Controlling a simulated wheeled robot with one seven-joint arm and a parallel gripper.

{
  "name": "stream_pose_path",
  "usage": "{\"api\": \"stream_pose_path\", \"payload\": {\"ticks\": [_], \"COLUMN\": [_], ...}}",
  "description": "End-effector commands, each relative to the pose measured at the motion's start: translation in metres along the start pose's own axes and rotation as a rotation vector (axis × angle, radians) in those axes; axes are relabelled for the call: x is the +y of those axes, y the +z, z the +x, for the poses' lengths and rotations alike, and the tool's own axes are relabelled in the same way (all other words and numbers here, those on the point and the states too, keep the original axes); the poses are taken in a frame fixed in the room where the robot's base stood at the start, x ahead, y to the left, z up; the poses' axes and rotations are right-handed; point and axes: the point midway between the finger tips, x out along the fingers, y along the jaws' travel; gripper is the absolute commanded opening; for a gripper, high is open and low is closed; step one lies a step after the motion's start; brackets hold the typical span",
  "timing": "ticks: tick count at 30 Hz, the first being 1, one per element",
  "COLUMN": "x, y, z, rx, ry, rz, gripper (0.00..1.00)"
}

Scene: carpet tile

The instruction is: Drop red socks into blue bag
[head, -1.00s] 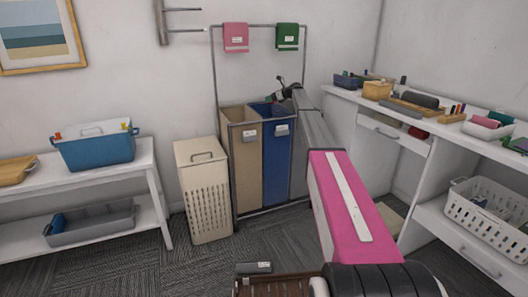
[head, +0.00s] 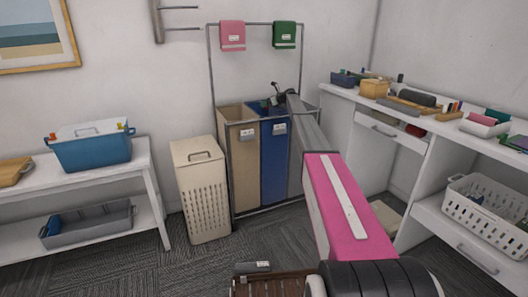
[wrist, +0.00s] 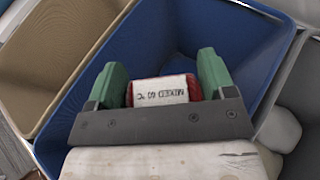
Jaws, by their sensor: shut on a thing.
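The blue bag (head: 274,163) is the middle compartment of the laundry sorter at the back wall. In the wrist view the blue bag (wrist: 160,38) is open below my gripper (wrist: 165,88). My gripper is shut on the red socks (wrist: 148,84), a small red roll with a white label reading "MIXED 60 °C". The green fingers press on both ends of the roll. It is held over the open mouth of the blue bag. In the head view my gripper (head: 276,98) is small and dark above the bag, and the socks are not clearly seen there.
A beige bag (head: 243,165) is left of the blue one and a grey bag (wrist: 303,95) right of it. The metal frame surrounds them. A cream hamper (head: 203,190) stands to the left. A white counter (head: 345,95) with small items is at the right.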

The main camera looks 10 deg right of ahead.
Motion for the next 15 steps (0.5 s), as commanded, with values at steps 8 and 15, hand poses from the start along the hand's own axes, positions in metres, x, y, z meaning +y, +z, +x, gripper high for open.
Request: {"api": "stream_pose_path", "payload": {"ticks": [8, 15], "x": [0.0000, -0.0001], "y": [-0.0015, -0.0016], "z": [0.0006, 0.0006], "rx": [0.000, 0.000], "ry": [-0.001, 0.000], "rz": [0.000, -0.001], "gripper": [0.53, 1.00]}}
